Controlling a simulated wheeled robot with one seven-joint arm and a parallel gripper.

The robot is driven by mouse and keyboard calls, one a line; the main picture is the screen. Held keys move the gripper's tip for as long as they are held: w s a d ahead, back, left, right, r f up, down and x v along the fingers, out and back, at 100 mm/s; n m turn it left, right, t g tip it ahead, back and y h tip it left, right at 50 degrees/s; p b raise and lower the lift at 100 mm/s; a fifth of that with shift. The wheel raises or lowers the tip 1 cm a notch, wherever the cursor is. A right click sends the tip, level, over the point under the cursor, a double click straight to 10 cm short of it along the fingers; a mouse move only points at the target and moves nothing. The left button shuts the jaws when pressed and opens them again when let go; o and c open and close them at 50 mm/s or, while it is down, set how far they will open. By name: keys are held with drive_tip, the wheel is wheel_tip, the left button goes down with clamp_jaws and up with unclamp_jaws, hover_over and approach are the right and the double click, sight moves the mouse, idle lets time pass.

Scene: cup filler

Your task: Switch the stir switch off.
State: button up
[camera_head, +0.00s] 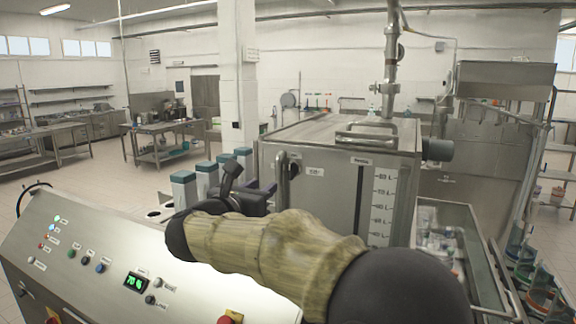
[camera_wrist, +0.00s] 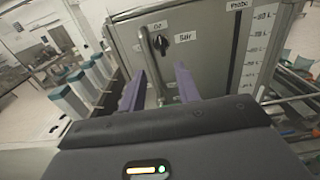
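The stir switch is a black rotary knob (camera_wrist: 160,44) on the front of a steel tank, between my fingertips and a little above them in the wrist view. A label reading "Stir" (camera_wrist: 185,37) is on its right, and another small label sits above it. The knob looks roughly upright; its exact setting is hard to read. In the head view the knob (camera_head: 294,170) shows near the tank's left edge. My gripper (camera_wrist: 161,68) is open, its two purple fingers apart with nothing between them. It points at the tank front and appears short of the knob.
The steel tank (camera_head: 330,140) has a vertical bar handle (camera_head: 283,187) left of the knob and a level scale (camera_head: 382,205) at right. Several teal-topped containers (camera_head: 184,190) stand left of it. A control panel (camera_head: 100,250) with buttons and a green display lies in front.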

sight(289, 168)
drive_tip(key=p+x, duration=0.7)
drive_tip(key=x, duration=0.6)
drive_tip(key=shift+w+d+p, duration=0.1)
drive_tip(key=shift+w+p, duration=0.25)
drive_tip(key=shift+w, duration=0.05)
drive_tip(key=shift+w+d, duration=0.15)
drive_tip(key=shift+w, duration=0.25)
drive_tip(key=shift+c, duration=0.4)
clamp_jaws()
